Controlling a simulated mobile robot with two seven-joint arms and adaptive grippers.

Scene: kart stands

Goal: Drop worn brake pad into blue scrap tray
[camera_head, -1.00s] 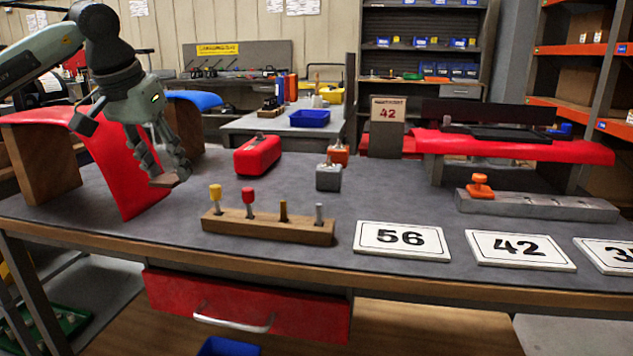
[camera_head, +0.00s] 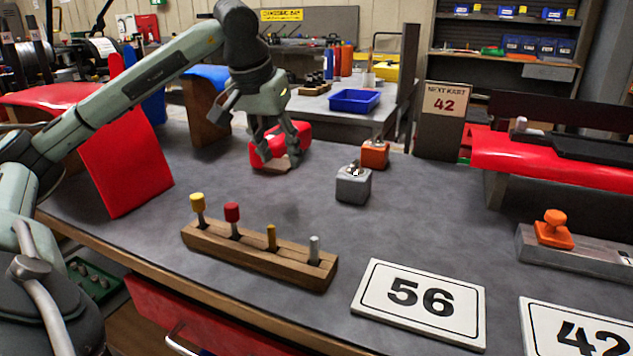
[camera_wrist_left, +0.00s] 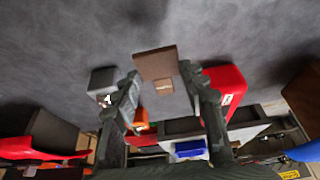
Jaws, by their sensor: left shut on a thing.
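My left gripper (camera_head: 279,160) is shut on the worn brake pad (camera_head: 277,166), a small flat brown piece held above the grey bench top, in front of the red box (camera_head: 296,144). In the left wrist view the brown pad (camera_wrist_left: 155,64) sits at the fingertips (camera_wrist_left: 165,85). A blue open tray (camera_head: 355,101) stands on a table behind the bench, beyond and to the right of the gripper; it also shows in the left wrist view (camera_wrist_left: 190,149). The pad is apart from this tray. My right gripper is not in view.
A wooden block (camera_head: 258,256) with several upright pegs stands in front. A grey block (camera_head: 353,187) and an orange block (camera_head: 374,154) stand right of the gripper. Red panels (camera_head: 125,170) are at left. The NEXT KART sign (camera_head: 440,120) stands at the back.

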